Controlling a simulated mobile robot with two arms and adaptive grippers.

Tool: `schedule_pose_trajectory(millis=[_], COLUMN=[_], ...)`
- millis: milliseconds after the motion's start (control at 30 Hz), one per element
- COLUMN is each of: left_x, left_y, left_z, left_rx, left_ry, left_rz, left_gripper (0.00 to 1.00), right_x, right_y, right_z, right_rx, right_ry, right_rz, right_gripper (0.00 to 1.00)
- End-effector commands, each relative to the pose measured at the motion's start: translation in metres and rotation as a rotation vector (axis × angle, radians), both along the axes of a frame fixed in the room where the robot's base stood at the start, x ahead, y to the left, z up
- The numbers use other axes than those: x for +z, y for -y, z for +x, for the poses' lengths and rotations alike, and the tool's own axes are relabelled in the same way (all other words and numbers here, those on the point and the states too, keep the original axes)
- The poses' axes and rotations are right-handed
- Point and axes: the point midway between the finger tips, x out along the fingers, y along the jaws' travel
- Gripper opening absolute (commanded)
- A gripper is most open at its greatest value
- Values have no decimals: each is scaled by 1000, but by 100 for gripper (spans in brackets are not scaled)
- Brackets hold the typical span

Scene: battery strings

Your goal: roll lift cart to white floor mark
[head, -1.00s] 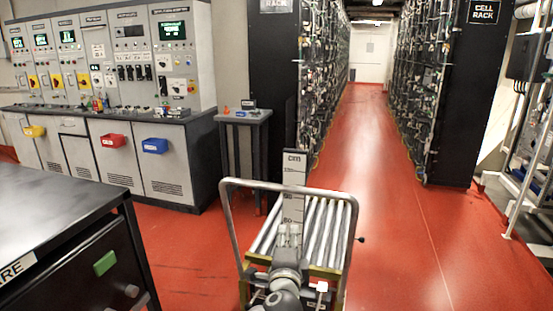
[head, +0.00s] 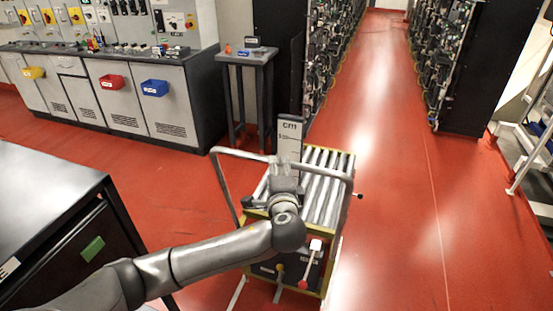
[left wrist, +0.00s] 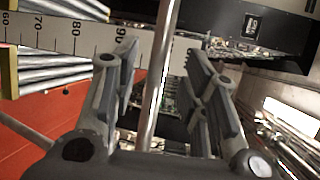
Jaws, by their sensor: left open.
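The lift cart (head: 322,180) stands on the red floor in the middle of the head view, with a roller top, yellow-edged frame and grey tubular handle (head: 222,180). My left gripper (head: 286,183) is at the near side of the cart, by the handle's crossbar, partly hidden by my own wrist. In the left wrist view the gripper (left wrist: 162,62) is open, with a metal bar (left wrist: 158,75) between its fingers. Whether it touches a finger is unclear. I cannot clearly make out the white floor mark; pale strips show low beside the cart. My right gripper is out of view.
A dark bench (head: 50,210) stands at the left, and a small grey table (head: 246,58) stands behind the cart. Grey cabinets line the back left. The red aisle (head: 375,90) between the black racks is clear. A metal frame stands at the right.

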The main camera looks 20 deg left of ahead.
Motion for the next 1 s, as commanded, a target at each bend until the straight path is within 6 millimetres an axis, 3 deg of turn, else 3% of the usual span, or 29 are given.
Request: schedule_pose_trajectory(millis=[100, 333, 767, 1000], left_x=[-2, -8, -10, -10], left_y=[-8, -16, -20, -20], left_z=[19, 44, 52, 52], left_rx=[3, 0, -1, -1], left_ry=[0, 0, 0, 0], left_rz=[3, 1, 0, 0], left_gripper=[41, 41, 41, 14], right_x=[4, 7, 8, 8], right_y=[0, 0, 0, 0], right_z=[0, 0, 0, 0], right_rx=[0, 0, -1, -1], right_ry=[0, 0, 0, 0], right_rz=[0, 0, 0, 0], right_gripper=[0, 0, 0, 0])
